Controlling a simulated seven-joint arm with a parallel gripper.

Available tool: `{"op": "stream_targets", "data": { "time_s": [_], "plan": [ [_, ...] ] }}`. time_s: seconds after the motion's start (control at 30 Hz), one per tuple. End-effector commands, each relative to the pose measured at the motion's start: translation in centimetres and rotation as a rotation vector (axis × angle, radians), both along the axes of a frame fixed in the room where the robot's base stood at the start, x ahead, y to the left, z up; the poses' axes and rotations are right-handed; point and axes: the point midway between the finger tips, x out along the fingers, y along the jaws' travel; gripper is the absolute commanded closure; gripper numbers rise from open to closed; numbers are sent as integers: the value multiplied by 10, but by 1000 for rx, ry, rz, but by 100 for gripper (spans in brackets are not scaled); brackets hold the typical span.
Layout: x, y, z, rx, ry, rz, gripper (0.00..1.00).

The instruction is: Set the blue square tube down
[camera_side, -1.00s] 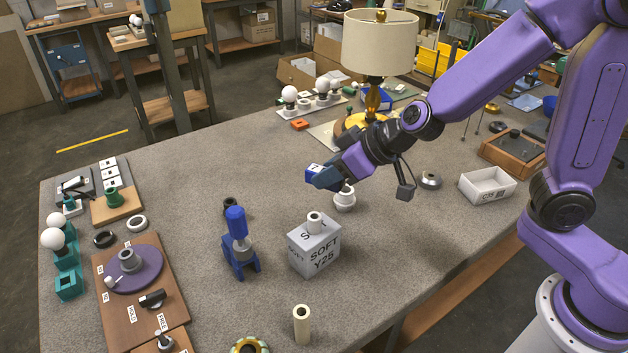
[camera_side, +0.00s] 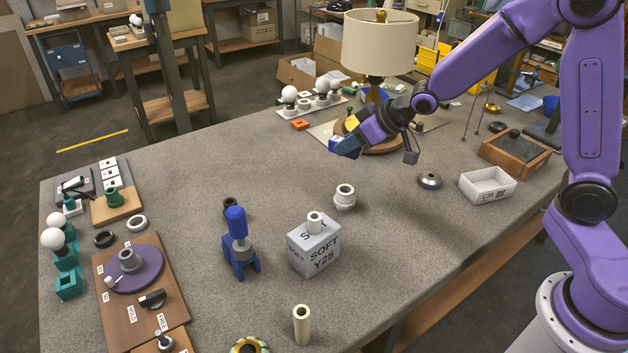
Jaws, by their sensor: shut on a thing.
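The blue square tube (camera_side: 334,143) shows as a small blue block with a pale patch at the tip of my gripper (camera_side: 344,149). My gripper is shut on it, in front of the big lamp with the cream shade (camera_side: 380,42). Most of the tube is hidden by the fingers. It appears held above the table (camera_side: 270,160), but the gap below it is hard to judge.
A white ring-shaped part (camera_side: 344,196) stands nearer the front, by a grey block marked SOFT Y25 (camera_side: 314,247). A blue clamp-like tool (camera_side: 238,245) stands left of it. An orange part (camera_side: 299,124) lies left of the lamp. The table's middle left is clear.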

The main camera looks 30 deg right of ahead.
Motion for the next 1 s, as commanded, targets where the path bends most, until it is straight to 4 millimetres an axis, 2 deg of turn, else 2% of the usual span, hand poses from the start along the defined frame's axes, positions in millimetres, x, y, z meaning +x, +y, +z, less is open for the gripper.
{"op": "stream_targets", "data": {
  "time_s": [0.37, 0.87, 1.0],
  "plan": [
    [14, -36, -6, 0, -1, -33, 100],
    [14, -34, -52, 2, 1, -29, 100],
    [22, -33, -59, 1, -1, -30, 100]
  ]
}}
